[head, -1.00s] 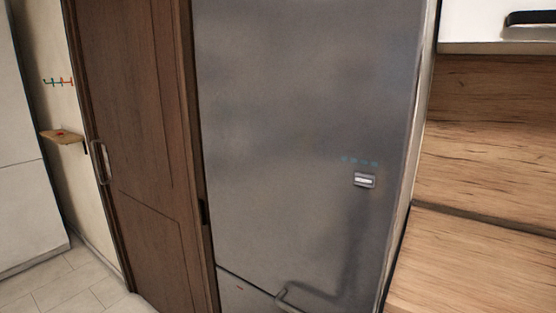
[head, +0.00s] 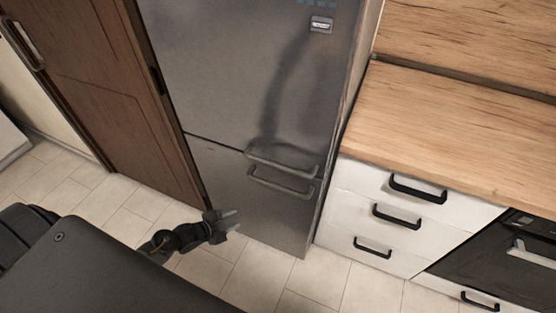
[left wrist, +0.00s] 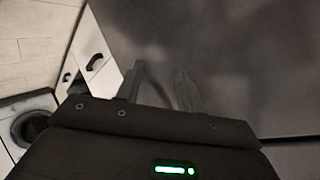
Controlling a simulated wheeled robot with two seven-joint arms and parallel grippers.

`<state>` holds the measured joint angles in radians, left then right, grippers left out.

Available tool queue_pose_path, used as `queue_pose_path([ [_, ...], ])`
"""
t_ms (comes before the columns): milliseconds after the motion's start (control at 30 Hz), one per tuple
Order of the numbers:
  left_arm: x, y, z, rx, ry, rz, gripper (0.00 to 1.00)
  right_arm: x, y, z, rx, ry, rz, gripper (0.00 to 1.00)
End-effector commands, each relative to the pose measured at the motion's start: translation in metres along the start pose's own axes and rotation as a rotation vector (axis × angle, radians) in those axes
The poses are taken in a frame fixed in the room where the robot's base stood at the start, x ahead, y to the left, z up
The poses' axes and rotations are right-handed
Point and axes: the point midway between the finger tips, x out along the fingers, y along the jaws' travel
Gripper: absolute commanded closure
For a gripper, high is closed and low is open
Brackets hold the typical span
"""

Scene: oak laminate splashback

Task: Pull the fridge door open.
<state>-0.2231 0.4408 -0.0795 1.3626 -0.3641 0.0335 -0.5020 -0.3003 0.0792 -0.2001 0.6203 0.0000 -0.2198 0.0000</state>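The fridge (head: 255,75) is a tall grey metal unit with an upper and a lower door, both shut. The upper door's bar handle (head: 283,162) lies just above the seam, and the lower door's handle (head: 282,186) just below it. My left gripper (head: 234,221) is in front of the lower door in the head view, below and left of both handles in the picture. In the left wrist view its two fingers (left wrist: 158,88) are apart. A dark curved bar, perhaps a handle, shows between them; I cannot tell which. My right gripper is not in view.
A brown wooden door (head: 95,80) stands left of the fridge. To the right are a wooden worktop (head: 460,135), white drawers (head: 365,215) with black handles and a dark oven (head: 500,260). Tiled floor (head: 330,290) is open in front.

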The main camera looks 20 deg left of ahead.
Motion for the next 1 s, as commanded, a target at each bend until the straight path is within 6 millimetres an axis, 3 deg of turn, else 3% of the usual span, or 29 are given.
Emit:
queue_pose_path([
  [33,-0.010,-0.046,-0.040,0.138,0.103,-0.037,0.62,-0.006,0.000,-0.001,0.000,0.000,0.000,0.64],
  [100,-0.025,-0.088,-0.089,0.316,0.231,-0.077,0.62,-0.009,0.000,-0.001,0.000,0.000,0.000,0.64],
  [200,-0.051,-0.126,-0.150,0.536,0.380,-0.124,0.62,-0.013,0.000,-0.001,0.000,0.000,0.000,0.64],
  [300,-0.073,-0.142,-0.191,0.689,0.480,-0.154,0.62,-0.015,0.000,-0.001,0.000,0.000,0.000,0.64],
  [433,-0.087,-0.149,-0.213,0.780,0.540,-0.172,0.62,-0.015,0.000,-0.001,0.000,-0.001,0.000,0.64],
  [633,-0.086,-0.149,-0.218,0.792,0.548,-0.176,0.62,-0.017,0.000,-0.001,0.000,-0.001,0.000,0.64],
  [767,-0.075,-0.150,-0.227,0.789,0.547,-0.177,0.62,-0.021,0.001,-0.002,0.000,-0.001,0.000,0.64],
  [1000,-0.037,-0.149,-0.251,0.787,0.547,-0.179,0.62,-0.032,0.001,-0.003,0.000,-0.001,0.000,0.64],
])
